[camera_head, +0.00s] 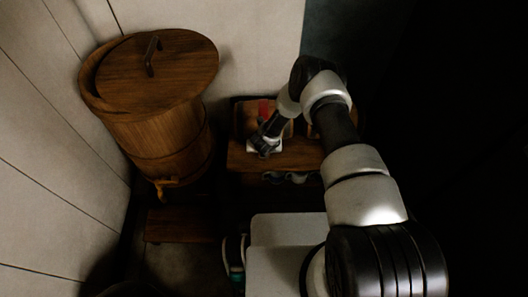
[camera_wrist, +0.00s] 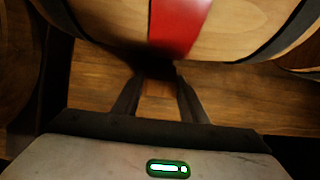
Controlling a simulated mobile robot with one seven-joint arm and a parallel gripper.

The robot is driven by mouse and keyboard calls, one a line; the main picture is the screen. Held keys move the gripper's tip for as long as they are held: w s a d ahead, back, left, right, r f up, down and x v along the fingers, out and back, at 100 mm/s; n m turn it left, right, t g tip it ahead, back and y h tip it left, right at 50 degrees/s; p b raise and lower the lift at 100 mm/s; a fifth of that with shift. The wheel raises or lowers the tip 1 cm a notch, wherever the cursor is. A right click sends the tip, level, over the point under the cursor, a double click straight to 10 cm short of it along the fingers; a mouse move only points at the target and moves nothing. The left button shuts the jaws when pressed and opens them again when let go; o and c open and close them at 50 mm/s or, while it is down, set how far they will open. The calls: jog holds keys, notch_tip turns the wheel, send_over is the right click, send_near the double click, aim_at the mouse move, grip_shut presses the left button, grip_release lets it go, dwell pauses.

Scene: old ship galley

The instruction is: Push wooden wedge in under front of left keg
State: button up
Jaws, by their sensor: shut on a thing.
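The left keg (camera_wrist: 105,18) is light wood with dark hoops and a red band (camera_wrist: 178,25); it fills the top of the wrist view. In the head view, the left keg (camera_head: 247,115) lies on a wooden stand, partly behind my gripper (camera_head: 264,143). In the wrist view my gripper (camera_wrist: 158,84) points in low at the keg's front. It is shut on the wooden wedge (camera_wrist: 158,105), a small brown piece between the fingers. The wedge's far end is lost in dark shadow under the keg, so I cannot tell whether it touches the keg.
The wooden stand (camera_head: 240,159) carries a second keg (camera_wrist: 308,72) at the right, mostly hidden by my arm in the head view. A large lidded barrel (camera_head: 165,120) with a tap stands to the left. Small grey cups (camera_head: 290,178) hang along the stand's front.

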jog(key=shift+w, duration=1.55)
jog(key=o, duration=0.9)
jog(key=shift+c, duration=0.6)
jog(key=shift+p+v, duration=1.05)
jog(key=shift+p, duration=0.1)
jog(key=s+r+p, duration=0.5)
jog(key=r+p, duration=0.1)
jog(key=p, duration=0.1)
jog(key=shift+s, duration=0.1)
